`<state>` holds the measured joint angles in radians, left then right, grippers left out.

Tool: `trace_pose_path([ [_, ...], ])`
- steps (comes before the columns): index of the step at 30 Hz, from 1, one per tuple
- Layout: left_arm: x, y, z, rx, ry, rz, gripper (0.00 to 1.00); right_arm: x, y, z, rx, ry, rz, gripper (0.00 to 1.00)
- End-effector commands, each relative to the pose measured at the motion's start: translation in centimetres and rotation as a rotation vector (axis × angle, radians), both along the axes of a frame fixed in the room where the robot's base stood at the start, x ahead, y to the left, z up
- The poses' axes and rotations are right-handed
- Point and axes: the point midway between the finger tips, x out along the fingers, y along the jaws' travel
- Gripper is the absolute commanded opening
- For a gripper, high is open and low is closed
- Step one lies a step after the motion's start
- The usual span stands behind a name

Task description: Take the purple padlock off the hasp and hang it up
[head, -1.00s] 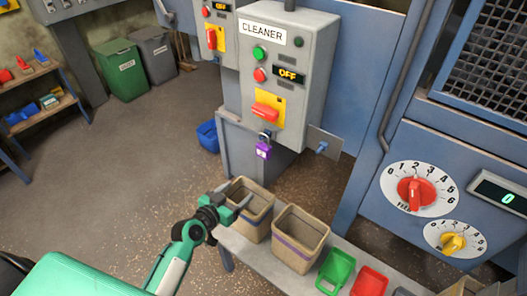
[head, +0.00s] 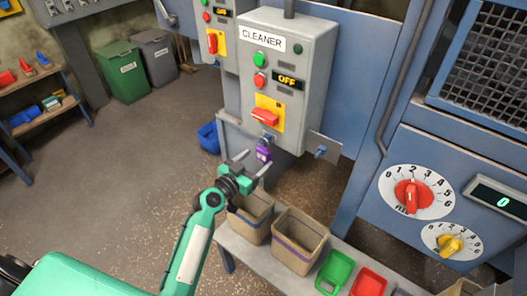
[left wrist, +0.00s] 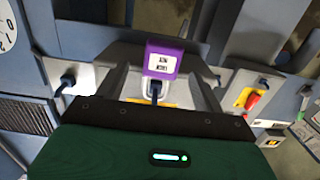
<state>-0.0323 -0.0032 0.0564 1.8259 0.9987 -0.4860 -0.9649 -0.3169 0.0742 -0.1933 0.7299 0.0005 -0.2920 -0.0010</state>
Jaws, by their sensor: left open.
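The purple padlock (head: 263,153) hangs by its shackle from the hasp (head: 268,138) under the red switch handle of the CLEANER box. In the left wrist view the padlock (left wrist: 161,58) appears upside down, between my two finger outlines, with its white label facing me. My left gripper (head: 255,166) is open and empty just below and in front of the padlock; I cannot tell whether a finger touches it. A blue peg (head: 320,152) sticks out of a grey plate right of the box. My right gripper is not in view.
The CLEANER box (head: 290,60) has green and red buttons and an OFF display. Two brown bins (head: 300,241), a green tray (head: 335,270) and a red tray stand on the bench below. A dial panel (head: 417,192) is at the right. The floor at left is open.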

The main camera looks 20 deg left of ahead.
Motion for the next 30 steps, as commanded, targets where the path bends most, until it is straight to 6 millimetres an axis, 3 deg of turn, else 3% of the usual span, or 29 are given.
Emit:
trace_pose_path([
  [4,2.0,-0.6,1.0,-0.004,-0.002,0.000,0.69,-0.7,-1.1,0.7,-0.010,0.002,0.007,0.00],
  [9,4.0,-1.2,0.7,-0.002,0.001,0.000,0.69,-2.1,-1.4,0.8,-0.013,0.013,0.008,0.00],
  [19,4.6,-1.4,0.4,0.000,0.000,0.000,0.69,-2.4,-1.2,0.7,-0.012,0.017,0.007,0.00],
  [27,4.6,-1.4,0.4,0.000,0.000,0.000,0.18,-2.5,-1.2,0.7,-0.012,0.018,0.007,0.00],
  [30,4.6,-1.4,0.5,0.000,-0.001,0.000,0.18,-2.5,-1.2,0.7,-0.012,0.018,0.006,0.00],
])
